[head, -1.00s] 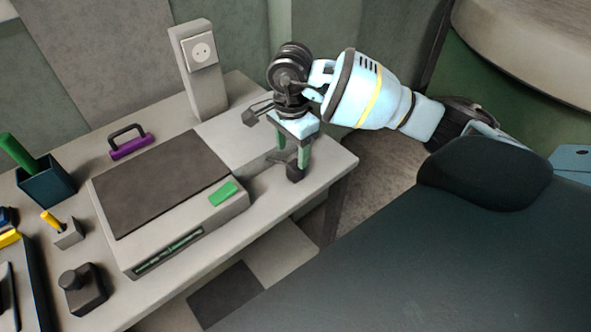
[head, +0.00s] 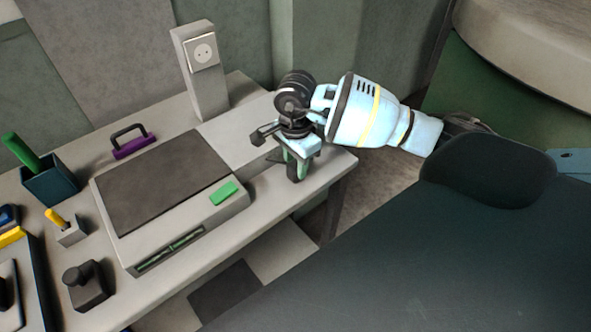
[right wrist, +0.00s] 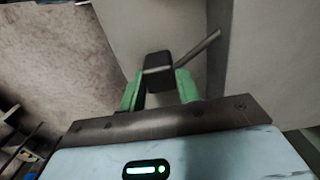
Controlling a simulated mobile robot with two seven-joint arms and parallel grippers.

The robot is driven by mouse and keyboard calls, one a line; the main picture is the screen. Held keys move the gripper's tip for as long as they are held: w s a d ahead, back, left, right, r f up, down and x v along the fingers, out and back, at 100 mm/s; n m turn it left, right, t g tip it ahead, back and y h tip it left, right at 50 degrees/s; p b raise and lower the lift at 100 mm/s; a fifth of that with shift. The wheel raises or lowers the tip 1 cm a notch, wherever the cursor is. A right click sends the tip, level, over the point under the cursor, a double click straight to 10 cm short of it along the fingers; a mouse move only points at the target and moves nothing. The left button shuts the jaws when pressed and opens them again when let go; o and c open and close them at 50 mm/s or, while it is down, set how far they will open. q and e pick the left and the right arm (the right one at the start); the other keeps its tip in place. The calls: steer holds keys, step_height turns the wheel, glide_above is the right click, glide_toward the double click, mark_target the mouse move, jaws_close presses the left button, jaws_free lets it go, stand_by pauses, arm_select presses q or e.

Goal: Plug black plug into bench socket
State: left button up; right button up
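The bench socket (head: 204,53) is a white square plate with a round two-hole face, high on a grey post at the back of the bench. My right gripper (head: 297,170) is above the bench's right end, to the right of and nearer than the socket, apart from it. In the right wrist view its green fingers (right wrist: 158,80) close on the black plug (right wrist: 158,66). A thin grey cable or rod (right wrist: 205,46) runs from the plug up to the right. My left gripper is out of view.
A grey box with a dark top (head: 160,185) and green button (head: 223,193) fills the middle bench. The bench between box and post is clear.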

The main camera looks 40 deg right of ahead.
mark_target(293, 167)
steer(key=c, duration=0.4)
steer(key=shift+r, duration=0.1)
steer(key=shift+r, duration=0.85)
steer(key=shift+s+a+r+b, duration=0.15)
steer(key=shift+a+r, duration=0.1)
steer(key=shift+r, duration=0.2)
steer(key=shift+s+a+r+b, duration=0.15)
steer(key=shift+a+r, duration=0.1)
steer(key=shift+r, duration=0.15)
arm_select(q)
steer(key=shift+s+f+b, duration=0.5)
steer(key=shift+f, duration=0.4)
arm_select(e)
steer(key=s+a, duration=0.2)
steer(key=a, duration=0.2)
steer(key=s+a+r, duration=0.1)
steer(key=s+a, duration=0.1)
steer(key=a, duration=0.2)
steer(key=s+a, duration=0.3)
steer(key=a, duration=0.2)
steer(key=shift+r, duration=0.25)
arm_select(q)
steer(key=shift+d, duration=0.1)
